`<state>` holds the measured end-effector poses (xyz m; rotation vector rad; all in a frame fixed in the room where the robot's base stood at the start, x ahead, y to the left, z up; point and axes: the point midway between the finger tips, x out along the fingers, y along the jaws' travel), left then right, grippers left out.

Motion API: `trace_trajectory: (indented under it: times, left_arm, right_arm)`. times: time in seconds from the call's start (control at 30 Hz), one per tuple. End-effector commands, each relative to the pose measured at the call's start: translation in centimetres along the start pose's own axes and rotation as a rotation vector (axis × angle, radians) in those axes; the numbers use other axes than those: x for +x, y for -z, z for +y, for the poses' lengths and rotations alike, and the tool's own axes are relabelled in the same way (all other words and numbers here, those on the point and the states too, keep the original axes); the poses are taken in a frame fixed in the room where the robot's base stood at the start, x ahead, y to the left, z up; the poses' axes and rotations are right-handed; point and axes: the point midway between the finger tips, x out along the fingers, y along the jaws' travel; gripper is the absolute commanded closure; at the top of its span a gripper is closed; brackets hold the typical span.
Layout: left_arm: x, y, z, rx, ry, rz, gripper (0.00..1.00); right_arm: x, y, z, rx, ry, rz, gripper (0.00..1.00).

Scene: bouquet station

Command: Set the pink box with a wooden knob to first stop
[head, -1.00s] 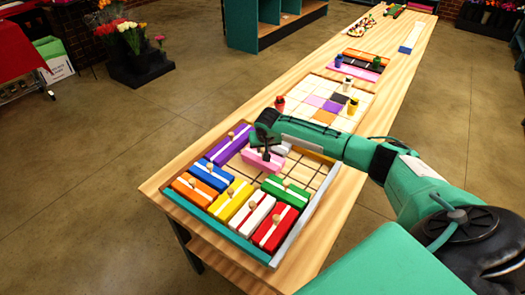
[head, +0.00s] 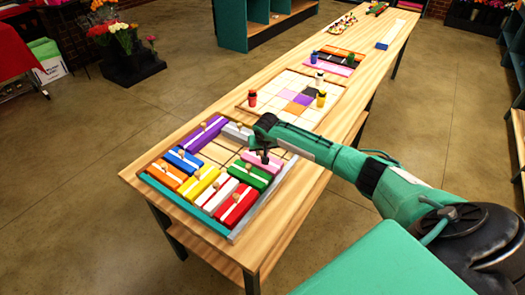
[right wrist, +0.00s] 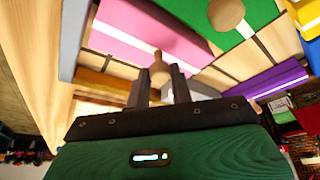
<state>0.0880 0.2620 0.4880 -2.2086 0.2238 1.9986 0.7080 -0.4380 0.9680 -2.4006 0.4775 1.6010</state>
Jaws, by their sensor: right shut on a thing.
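The pink box (head: 263,161) has a white stripe and a wooden knob. It lies in the tray beside the green box (head: 250,177), near the tray's right wall (head: 270,195). My right gripper (head: 262,154) is over it, shut on the knob. In the right wrist view, the pink box (right wrist: 145,32) lies beyond the fingers, and its knob (right wrist: 160,70) is between them. The gripper and arm partly hide the box in the head view. My left gripper is not in view.
The purple (head: 203,136), blue (head: 184,160), orange (head: 169,176), yellow (head: 200,187), white (head: 220,196) and red (head: 238,208) boxes line the tray. A grey-white block (head: 237,131) lies at its far side. Bare grid floor (head: 217,153) shows in the middle.

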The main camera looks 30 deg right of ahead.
Motion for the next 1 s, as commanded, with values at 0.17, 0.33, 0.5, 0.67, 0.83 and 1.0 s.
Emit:
trace_trajectory:
  times: [0.17,0.33,0.5,0.67,0.83,1.0]
  left_arm:
    - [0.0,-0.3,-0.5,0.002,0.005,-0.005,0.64]
    - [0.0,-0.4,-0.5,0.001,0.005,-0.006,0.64]
    - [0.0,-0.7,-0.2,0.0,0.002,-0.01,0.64]
    - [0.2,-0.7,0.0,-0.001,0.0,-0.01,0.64]
    - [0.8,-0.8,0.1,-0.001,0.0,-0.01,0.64]
    - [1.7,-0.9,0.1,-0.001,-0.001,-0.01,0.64]
  right_arm:
    - [0.2,-0.3,0.3,0.0,-0.007,-0.007,1.0]
    - [0.2,-0.2,0.2,0.0,-0.006,-0.006,0.57]
    - [0.1,-0.2,0.1,0.0,-0.004,-0.004,0.57]
    - [-0.3,-0.1,0.1,0.0,-0.002,-0.004,0.57]
    - [-2.3,-0.1,0.2,-0.002,-0.001,-0.001,0.57]
    - [-5.5,-0.2,0.2,-0.002,-0.001,-0.001,0.57]
